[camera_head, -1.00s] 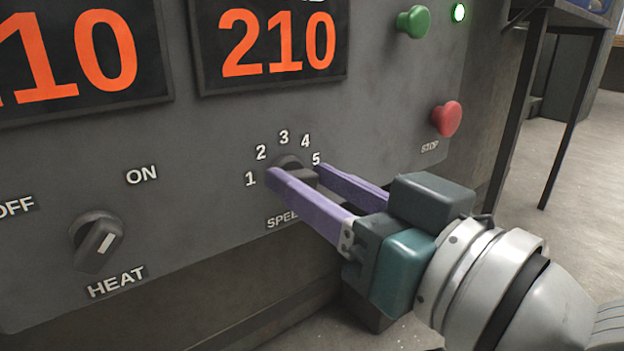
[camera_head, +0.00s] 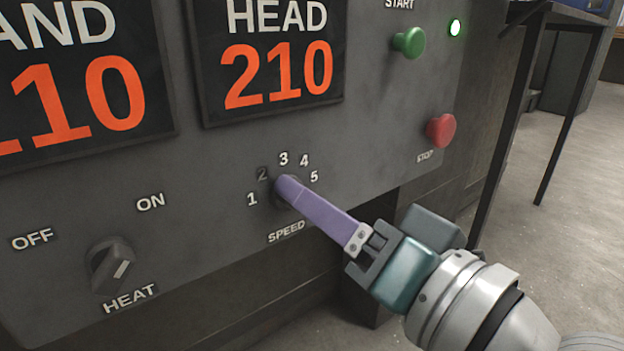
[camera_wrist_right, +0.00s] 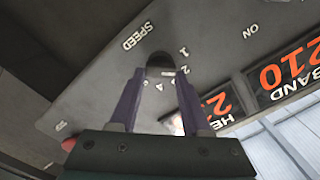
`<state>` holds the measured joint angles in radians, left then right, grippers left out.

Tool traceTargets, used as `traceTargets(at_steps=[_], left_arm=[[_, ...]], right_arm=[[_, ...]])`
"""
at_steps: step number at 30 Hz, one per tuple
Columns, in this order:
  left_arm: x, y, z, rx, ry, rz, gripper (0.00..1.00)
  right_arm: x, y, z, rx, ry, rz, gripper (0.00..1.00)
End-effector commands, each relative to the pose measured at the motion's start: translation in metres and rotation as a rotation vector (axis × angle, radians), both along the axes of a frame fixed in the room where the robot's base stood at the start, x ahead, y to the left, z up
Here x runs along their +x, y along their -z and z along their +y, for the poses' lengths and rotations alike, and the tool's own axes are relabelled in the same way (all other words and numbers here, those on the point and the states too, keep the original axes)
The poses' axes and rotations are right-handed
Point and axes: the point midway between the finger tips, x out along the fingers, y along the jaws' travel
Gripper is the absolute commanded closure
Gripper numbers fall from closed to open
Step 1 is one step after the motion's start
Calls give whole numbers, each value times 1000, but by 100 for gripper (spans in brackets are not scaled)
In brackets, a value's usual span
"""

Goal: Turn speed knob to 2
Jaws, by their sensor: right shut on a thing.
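The dark round speed knob (camera_wrist_right: 160,60) sits on the grey panel between the two purple fingers of my right gripper in the right wrist view. In the head view the knob is mostly hidden behind the fingertips of the right gripper (camera_head: 287,186). The gripper is shut on the knob, one finger on each side. The numbers 1 to 5 arc over the knob, above the SPEED label (camera_head: 286,232); the 2 (camera_head: 262,174) looks darker than the others. I cannot see where the knob's pointer stands. My left gripper is not in view.
A heat knob (camera_head: 112,265) with OFF and ON marks is at lower left. Two displays reading 210 are above. A green start button (camera_head: 409,41) and a red stop button (camera_head: 441,130) are at the right. Open floor (camera_head: 560,200) lies right of the machine.

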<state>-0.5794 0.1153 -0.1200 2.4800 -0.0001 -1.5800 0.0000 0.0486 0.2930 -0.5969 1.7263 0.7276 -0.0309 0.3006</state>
Motion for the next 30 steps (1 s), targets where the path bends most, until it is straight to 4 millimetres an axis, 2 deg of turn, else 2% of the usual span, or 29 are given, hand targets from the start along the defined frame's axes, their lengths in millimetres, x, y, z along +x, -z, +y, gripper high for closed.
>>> traceTargets(at_steps=[9, 23, 24, 30], left_arm=[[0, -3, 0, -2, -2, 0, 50], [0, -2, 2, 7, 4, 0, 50], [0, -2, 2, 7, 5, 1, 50], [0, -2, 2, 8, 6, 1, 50]], right_arm=[[0, 1, 0, 83, 0, 60, 100], [0, 1, 0, 93, -1, 68, 100], [0, 1, 0, 92, -1, 68, 49], [0, 1, 0, 92, 0, 67, 27]])
